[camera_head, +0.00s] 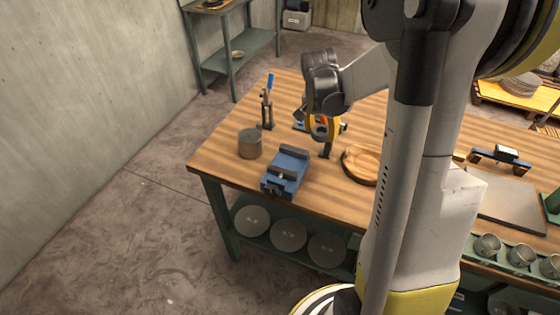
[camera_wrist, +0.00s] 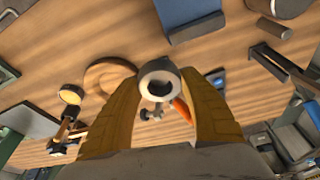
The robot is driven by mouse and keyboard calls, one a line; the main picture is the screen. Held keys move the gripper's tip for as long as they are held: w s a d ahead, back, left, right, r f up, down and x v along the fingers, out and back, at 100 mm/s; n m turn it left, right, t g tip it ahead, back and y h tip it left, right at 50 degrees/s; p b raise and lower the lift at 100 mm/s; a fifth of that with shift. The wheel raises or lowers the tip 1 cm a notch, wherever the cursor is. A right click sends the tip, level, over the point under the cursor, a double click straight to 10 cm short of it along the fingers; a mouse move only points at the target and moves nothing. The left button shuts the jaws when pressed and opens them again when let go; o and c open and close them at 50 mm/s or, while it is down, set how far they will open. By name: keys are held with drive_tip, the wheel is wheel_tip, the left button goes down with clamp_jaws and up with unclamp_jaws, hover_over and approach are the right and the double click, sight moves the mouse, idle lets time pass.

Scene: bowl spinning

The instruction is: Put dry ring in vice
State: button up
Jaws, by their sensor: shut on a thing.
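The blue vice (camera_head: 286,172) stands near the table's front edge, left of centre; part of it shows at the top of the wrist view (camera_wrist: 190,20). My gripper (camera_head: 323,127) is over the table, behind and to the right of the vice. In the wrist view, its yellow fingers are shut on a grey ring-shaped piece (camera_wrist: 160,72) with a dark centre. The held piece is small and mostly hidden in the head view. A round wooden piece with a raised rim (camera_head: 362,164) lies right of the vice; it looks ring-shaped in the wrist view (camera_wrist: 108,78).
A grey cylinder (camera_head: 250,143) stands left of the vice. A blue-handled upright tool (camera_head: 267,103) is behind it. A grey plate (camera_head: 508,200) and several metal cups lie to the right. Bare tabletop (camera_head: 228,135) shows at the left.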

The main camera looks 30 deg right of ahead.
drive_tip(key=b, duration=0.2)
hover_over(290, 161)
drive_tip(key=f, duration=0.6)
drive_tip(key=shift+s+a, duration=0.25)
drive_tip(key=shift+a, duration=0.05)
drive_tip(key=shift+f+b, duration=0.9)
drive_tip(key=shift+f, duration=1)
drive_tip(key=shift+f, duration=0.15)
drive_tip(key=o, duration=1.4)
